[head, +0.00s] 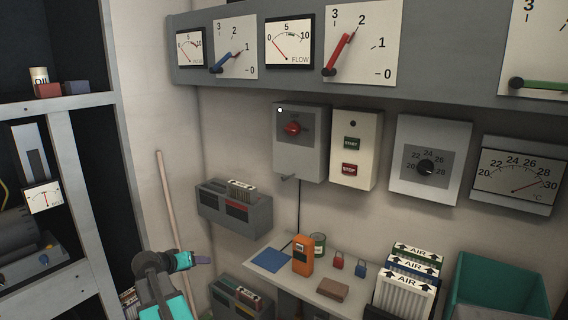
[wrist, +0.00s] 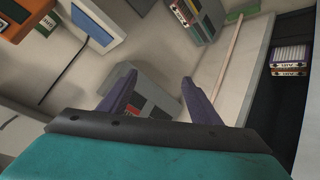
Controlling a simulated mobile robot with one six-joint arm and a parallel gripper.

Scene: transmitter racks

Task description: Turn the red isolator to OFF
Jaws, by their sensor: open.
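The red isolator (head: 292,128) is a rotary knob on the front of a grey wall box (head: 313,158), below the meter shelf in the head view. Its lettering is too small to read, so I cannot tell its setting. My gripper (head: 205,259) is low and to the left of the box, well apart from it. In the wrist view my gripper (wrist: 158,80) has its two purple fingers spread with nothing held between them. The isolator knob is not recognisable in the wrist view.
A cream START/STOP box (head: 355,150) hangs just right of the isolator box. A grey wall unit (head: 234,210) sits below left. A pole (head: 169,200) leans near my arm. A bench (head: 330,296) holds an orange meter (head: 302,256) and padlocks. Open air lies before the isolator.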

